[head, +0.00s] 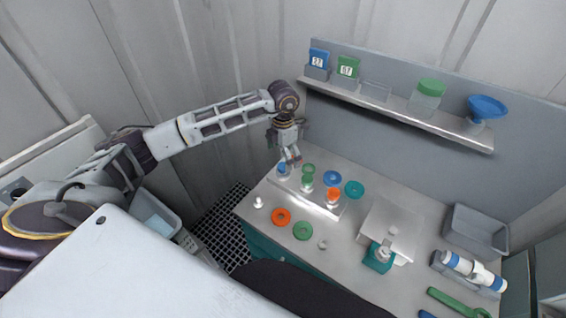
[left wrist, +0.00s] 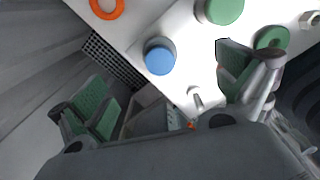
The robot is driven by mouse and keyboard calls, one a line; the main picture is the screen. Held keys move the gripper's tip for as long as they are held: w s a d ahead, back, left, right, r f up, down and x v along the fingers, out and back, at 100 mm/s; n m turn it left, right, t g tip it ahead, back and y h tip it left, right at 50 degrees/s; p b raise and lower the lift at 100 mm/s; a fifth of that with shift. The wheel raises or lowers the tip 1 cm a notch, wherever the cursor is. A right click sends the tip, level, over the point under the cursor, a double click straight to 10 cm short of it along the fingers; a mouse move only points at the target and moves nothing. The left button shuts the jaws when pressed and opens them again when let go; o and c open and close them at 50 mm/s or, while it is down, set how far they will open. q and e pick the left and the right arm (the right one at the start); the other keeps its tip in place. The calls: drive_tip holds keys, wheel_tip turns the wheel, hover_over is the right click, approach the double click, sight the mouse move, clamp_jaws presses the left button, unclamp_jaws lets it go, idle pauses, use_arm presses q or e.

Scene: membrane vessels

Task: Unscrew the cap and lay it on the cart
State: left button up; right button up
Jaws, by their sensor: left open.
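A blue round cap (head: 282,169) is at the left end of a pale raised plate (head: 318,203) on the steel worktop (head: 345,243). My left gripper (head: 290,157) hangs pointing down just above this cap, open and empty. In the left wrist view the blue cap (left wrist: 159,60) shows from above, beyond the spread fingers (left wrist: 165,100) and not between their tips. What is under the cap is hidden there. I cannot tell which surface the task calls the cart. My right gripper is not in view.
An orange ring (head: 281,217) and a green ring (head: 303,230) lie on the front of the worktop. A teal device (head: 379,257), a grey bin (head: 473,231) and a green wrench (head: 459,303) are to the right. A shelf (head: 400,112) runs behind.

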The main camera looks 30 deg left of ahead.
sight(283, 166)
use_arm(q)
drive_tip(key=shift+m, duration=5)
drive_tip(key=shift+m+p, duration=0.3)
drive_tip(key=shift+m, duration=2.9)
drive_tip(key=shift+m+p, duration=0.35)
drive_tip(key=shift+m, duration=0.95)
drive_tip(key=shift+f+b, duration=1.9)
drive_tip(key=shift+f, duration=0.2)
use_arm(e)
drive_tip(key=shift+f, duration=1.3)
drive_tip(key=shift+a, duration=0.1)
